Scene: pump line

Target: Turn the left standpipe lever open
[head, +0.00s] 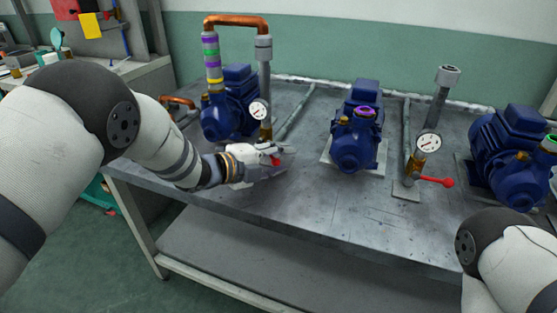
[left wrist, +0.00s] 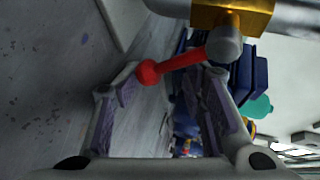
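The left standpipe (head: 264,80) rises from the bench with a round gauge (head: 258,109) and a brass valve (head: 266,132). Its red lever (head: 275,161) is mostly covered by my left gripper (head: 284,154) in the head view. In the left wrist view, the red lever (left wrist: 180,62) runs from a grey hub below the brass valve (left wrist: 232,15) to a ball end. My left gripper (left wrist: 169,82) is open, its two fingers spread with the lever across the gap at the fingertips. I cannot tell whether they touch it. My right gripper is outside both views.
Blue pumps stand at left (head: 238,100), middle (head: 355,140) and right (head: 510,150). A second standpipe (head: 437,105) has its red lever (head: 436,181) pointing right. A copper pipe (head: 236,20) arches above the left pump. The front of the metal bench (head: 330,215) is clear.

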